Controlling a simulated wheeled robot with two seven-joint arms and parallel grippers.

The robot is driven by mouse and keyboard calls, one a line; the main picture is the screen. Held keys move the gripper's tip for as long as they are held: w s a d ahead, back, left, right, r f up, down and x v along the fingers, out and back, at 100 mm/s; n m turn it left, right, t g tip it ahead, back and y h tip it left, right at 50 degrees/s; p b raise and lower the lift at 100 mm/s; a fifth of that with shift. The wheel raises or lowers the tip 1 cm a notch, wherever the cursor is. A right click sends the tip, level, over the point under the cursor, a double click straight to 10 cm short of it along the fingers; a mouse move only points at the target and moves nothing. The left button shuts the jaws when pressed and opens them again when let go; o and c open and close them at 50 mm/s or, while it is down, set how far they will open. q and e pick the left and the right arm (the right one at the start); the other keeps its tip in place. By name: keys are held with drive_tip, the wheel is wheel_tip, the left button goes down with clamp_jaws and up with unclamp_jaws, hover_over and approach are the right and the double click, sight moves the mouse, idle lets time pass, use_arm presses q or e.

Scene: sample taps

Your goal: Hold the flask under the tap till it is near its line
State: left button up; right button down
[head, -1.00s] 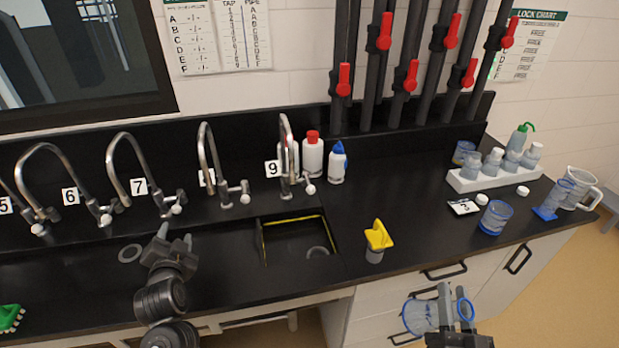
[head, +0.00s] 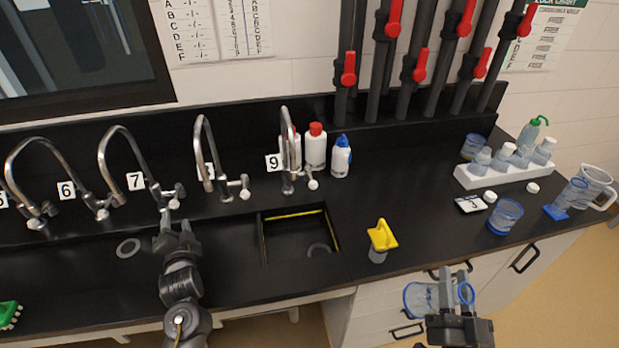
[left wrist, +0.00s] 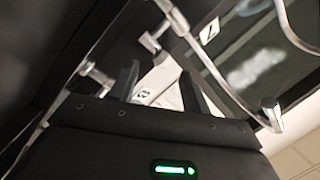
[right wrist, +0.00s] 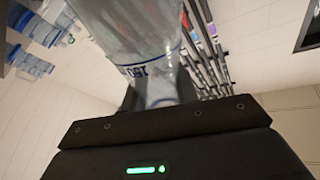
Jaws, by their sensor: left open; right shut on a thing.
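Several curved metal taps stand along the back of the bench; the labels 6, 7 (head: 135,181) and 9 (head: 273,162) are readable. My left gripper (head: 176,232) is open and empty, just in front of and below the white-tipped handle of tap 7 (head: 173,203). In the left wrist view, tap parts and a number label show beyond its fingers (left wrist: 160,88). My right gripper (head: 456,282) is shut on a clear flask (head: 419,299) with blue markings, in front of the bench at right. The right wrist view shows the flask (right wrist: 140,40) close up; I cannot tell whether it holds water.
A sink basin (head: 290,240) is sunk in the black bench below tap 9. A yellow-topped item (head: 381,236), bottles (head: 316,146), a blue beaker (head: 505,216), a white bottle rack (head: 500,176) and a jug (head: 594,187) stand rightward. A green brush (head: 8,314) lies far left.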

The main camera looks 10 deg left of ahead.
sight(174, 205)
use_arm(q)
drive_tip(key=x, duration=0.2)
drive_tip(key=p+x, duration=0.1)
drive_tip(key=x, duration=0.4)
drive_tip(key=shift+r, duration=0.25)
drive_tip(key=shift+w, duration=0.1)
clamp_jaws()
